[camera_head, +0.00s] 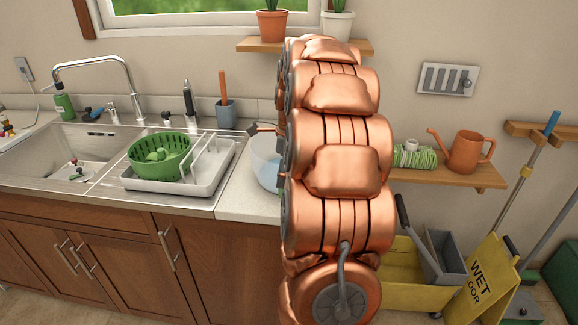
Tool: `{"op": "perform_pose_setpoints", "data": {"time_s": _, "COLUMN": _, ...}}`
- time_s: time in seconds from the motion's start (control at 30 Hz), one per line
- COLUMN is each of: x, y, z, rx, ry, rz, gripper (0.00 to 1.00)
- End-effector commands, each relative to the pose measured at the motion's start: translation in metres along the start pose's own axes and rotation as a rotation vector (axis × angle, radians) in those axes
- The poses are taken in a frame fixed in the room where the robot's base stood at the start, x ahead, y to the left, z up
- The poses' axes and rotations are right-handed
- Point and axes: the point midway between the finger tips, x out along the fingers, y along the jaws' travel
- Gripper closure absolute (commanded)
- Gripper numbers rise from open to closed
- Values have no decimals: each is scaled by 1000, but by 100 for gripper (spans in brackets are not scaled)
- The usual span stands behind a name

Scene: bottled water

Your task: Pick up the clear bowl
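The clear bowl (264,163) stands on the right end of the pale counter, next to the dish rack. Only its left part shows, with a bluish tint low in it; my copper arm hides the rest. My gripper (264,130) is mostly hidden behind my arm. A small dark part of it sticks out to the left, near the bowl's upper rim in the picture. I cannot tell whether it touches the bowl or whether its fingers are open.
A white dish rack (205,172) with a green colander (160,154) stands left of the bowl. The sink (60,145) is further left. A grey-blue utensil cup (226,113) stands at the back. A wooden shelf (455,174) and yellow mop bucket (400,290) are right of my arm.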

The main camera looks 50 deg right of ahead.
Motion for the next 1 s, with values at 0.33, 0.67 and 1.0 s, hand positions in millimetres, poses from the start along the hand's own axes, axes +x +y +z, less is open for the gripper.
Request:
{"op": "perform_pose_setpoints", "data": {"time_s": 0.33, "x": 32, "y": 3, "z": -1, "rx": -2, "ry": 1, "rz": 2, "gripper": 22}}
{"op": "perform_pose_setpoints", "data": {"time_s": 0.67, "x": 32, "y": 2, "z": -1, "rx": -2, "ry": 1, "rz": 0, "gripper": 37}}
{"op": "perform_pose_setpoints", "data": {"time_s": 1.0, "x": 32, "y": 2, "z": -1, "rx": -1, "ry": 1, "rz": 0, "gripper": 72}}
